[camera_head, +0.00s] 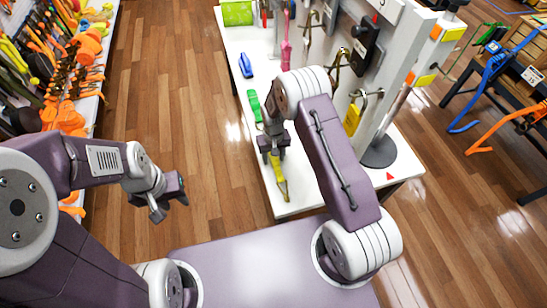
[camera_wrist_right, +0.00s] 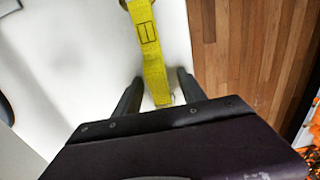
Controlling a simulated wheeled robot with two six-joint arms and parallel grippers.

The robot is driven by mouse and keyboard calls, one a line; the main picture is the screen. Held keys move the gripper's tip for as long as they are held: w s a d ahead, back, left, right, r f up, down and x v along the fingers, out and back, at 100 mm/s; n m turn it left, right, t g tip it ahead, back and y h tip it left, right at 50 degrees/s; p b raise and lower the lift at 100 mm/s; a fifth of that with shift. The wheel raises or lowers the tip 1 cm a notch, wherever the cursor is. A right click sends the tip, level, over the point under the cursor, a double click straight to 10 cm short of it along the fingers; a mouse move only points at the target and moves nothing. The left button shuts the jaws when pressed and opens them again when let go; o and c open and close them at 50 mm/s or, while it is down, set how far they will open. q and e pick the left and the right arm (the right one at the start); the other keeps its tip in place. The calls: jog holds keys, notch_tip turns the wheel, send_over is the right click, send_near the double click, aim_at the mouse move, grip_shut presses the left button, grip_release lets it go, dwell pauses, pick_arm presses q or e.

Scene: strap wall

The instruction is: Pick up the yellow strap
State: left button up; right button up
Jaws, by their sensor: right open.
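The yellow strap (camera_head: 279,178) lies on the white tabletop near its front left edge in the head view. In the right wrist view the strap (camera_wrist_right: 151,55) runs down between my two fingers, with a dark printed mark and a metal fitting at its top. My right gripper (camera_head: 273,154) is open over the strap's far part, which it hides in the head view. In the right wrist view the right gripper (camera_wrist_right: 158,90) has white surface showing on both sides of the strap. My left gripper (camera_head: 168,203) is empty over the floor, its fingers apart.
The white table (camera_head: 310,201) carries a green strap (camera_head: 255,105), a blue item (camera_head: 246,65) and a white panel with hanging straps, including a yellow one (camera_head: 352,118). A shelf of orange and dark items (camera_head: 65,118) stands left. Wooden floor lies between.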

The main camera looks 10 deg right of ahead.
jog(key=shift+w+f, duration=0.15)
grip_shut()
